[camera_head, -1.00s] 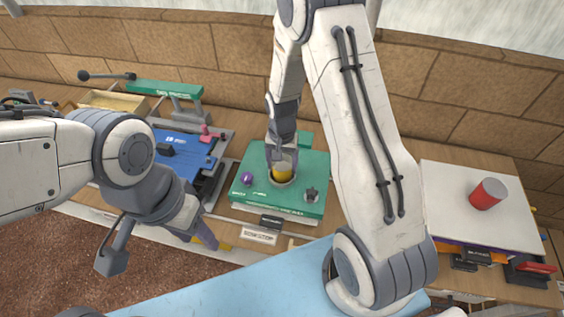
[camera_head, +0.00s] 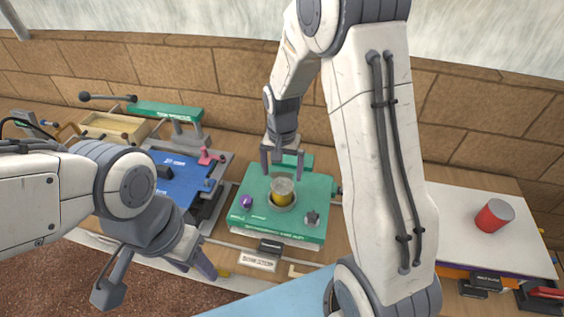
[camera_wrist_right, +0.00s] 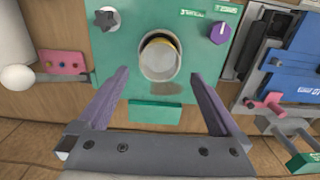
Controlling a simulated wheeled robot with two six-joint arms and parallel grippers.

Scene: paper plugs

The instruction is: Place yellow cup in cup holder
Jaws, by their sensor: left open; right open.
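The yellow cup (camera_head: 282,192) stands in the round cup holder (camera_head: 284,206) on the green station (camera_head: 257,217). In the right wrist view the cup (camera_wrist_right: 158,57) sits inside the holder's ring, its rim showing. My right gripper (camera_head: 284,172) is open and empty, above and behind the cup in the head view. In the right wrist view its two purple fingers (camera_wrist_right: 158,80) are spread apart, clear of the cup. My left gripper (camera_head: 158,285) is open at the lower left, away from the station.
A purple knob (camera_head: 246,202) and a grey star-shaped knob (camera_head: 312,218) flank the holder. A blue board (camera_head: 180,182) lies to the left. A red cup (camera_head: 494,215) stands on a white-topped box (camera_head: 455,225) at the right.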

